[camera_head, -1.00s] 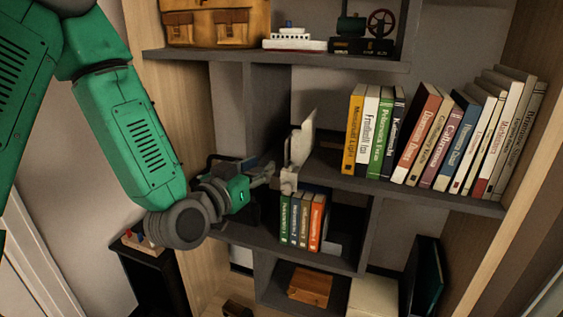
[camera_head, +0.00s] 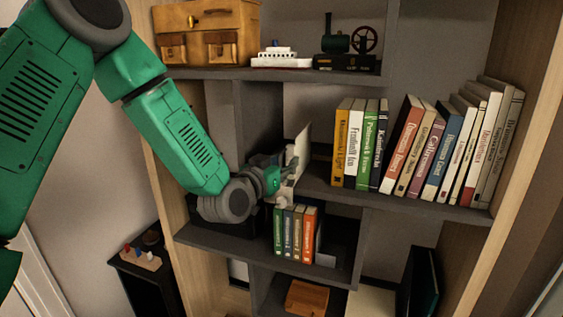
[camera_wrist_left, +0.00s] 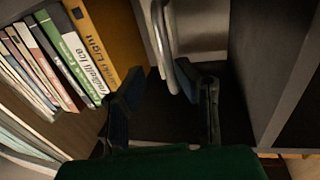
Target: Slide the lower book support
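My left gripper (camera_head: 284,178) is in the shelf unit, at a pale upright book support (camera_head: 303,152) by the left end of the tall-book shelf. In the left wrist view, the gripper's two dark fingers (camera_wrist_left: 165,103) are apart. A curved metal piece (camera_wrist_left: 166,35) stands beyond and between them; I cannot tell whether they touch it. Below, a lower book support (camera_head: 327,259), grey and low, shows at the right end of a short row of green, grey and orange books (camera_head: 296,230). My right gripper is not in view.
Tall books (camera_head: 425,150) fill the shelf to the right; their yellow end book (camera_wrist_left: 100,35) is close to the left finger. A grey upright panel (camera_wrist_left: 265,60) is on the other side. A toy ship (camera_head: 281,61) and brown case (camera_head: 205,35) stand above, a wooden box (camera_head: 306,297) below.

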